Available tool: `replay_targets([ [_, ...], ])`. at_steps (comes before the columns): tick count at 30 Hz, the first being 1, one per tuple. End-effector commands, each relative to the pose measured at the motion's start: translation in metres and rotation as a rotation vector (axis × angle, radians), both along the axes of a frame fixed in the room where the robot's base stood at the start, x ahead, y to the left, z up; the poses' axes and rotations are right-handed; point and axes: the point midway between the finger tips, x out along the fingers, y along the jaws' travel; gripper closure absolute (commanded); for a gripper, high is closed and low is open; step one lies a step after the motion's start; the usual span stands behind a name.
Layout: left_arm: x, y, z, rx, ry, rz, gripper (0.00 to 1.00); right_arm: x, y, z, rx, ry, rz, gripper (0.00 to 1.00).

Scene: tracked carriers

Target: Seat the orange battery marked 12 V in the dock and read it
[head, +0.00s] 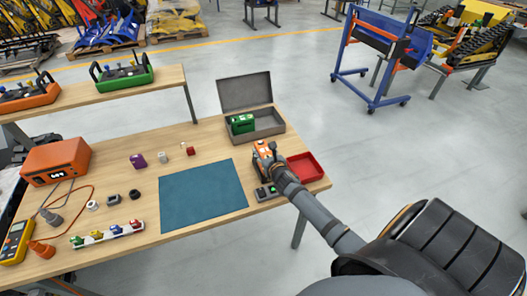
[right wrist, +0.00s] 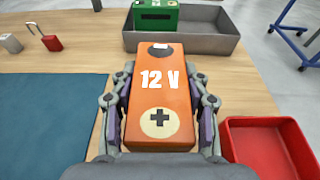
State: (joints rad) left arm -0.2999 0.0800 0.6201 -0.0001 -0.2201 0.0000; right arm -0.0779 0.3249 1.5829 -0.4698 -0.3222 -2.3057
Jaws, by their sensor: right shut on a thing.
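The orange battery (right wrist: 178,110) is marked 12 V, with a plus sign in a pale circle, in the right wrist view. My right gripper (right wrist: 161,84) is shut on it, with a finger at each side. In the head view the battery (head: 263,146) shows at the end of my right arm, near the table's right end. Its height above the table is hard to tell. A small dark unit with green-lit parts (head: 266,191) sits just in front of it; I cannot tell whether this is the dock. My left gripper is not in view.
An open grey case (head: 270,126) with a green battery (head: 242,123) stands behind. A red tray (head: 306,169) is at right, a blue mat (head: 203,196) at left. An orange box with a display (head: 56,162) and a yellow meter (head: 15,240) are far left.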

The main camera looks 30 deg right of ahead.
Motion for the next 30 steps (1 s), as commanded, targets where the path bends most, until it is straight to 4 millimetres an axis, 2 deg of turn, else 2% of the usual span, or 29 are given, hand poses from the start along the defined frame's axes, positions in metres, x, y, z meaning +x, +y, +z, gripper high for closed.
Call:
replay_targets([
  [1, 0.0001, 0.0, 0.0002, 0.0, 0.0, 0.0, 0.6, 0.0018, 0.0008, 0.0041, -0.001, -0.008, 0.003, 1.0],
  [30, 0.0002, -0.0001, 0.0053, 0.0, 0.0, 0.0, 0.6, 0.0019, 0.0009, 0.0033, -0.001, -0.008, 0.004, 1.0],
])
